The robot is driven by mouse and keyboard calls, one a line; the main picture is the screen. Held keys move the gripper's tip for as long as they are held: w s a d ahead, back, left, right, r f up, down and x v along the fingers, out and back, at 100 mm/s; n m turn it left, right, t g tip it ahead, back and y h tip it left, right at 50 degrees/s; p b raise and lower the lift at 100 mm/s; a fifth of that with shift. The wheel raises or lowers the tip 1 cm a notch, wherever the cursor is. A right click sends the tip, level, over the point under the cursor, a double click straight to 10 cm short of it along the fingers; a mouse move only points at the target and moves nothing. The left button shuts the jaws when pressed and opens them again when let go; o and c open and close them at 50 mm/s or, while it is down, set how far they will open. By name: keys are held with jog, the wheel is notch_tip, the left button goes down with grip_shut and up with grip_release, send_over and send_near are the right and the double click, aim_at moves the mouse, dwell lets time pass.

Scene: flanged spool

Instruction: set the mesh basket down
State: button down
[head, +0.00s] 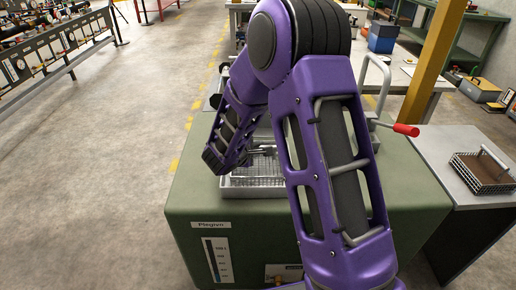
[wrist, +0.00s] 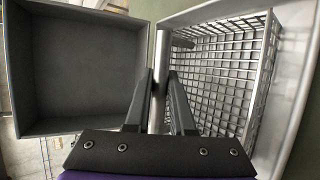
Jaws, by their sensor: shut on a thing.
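The wire mesh basket (wrist: 215,75) fills the right half of the wrist view, with a silver bar along its left side. My gripper (wrist: 160,85) has one finger on each side of that bar and is shut on it. The basket lies within the outline of a light grey, straight-walled container (wrist: 300,85). I cannot tell whether its base touches the bottom. In the head view the mesh (head: 262,168) shows on the green bench, partly behind my purple arm, which hides my fingers there.
A dark grey, empty open box (wrist: 75,65) lies just left of the bar in the wrist view. The green bench top (head: 195,195) has bare room at its front left. A red-handled lever (head: 405,130) sticks out right. Another handled basket (head: 484,172) stands on the side table (head: 455,150).

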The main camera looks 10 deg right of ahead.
jog(key=shift+f, duration=0.1)
jog(key=c, duration=0.8)
grip_release()
jog(key=shift+o, duration=0.2)
jog(key=shift+s+a+r, duration=0.2)
jog(key=shift+r, duration=0.15)
jog(key=p+v, duration=0.1)
jog(key=v, duration=1)
jog(key=shift+s, duration=0.2)
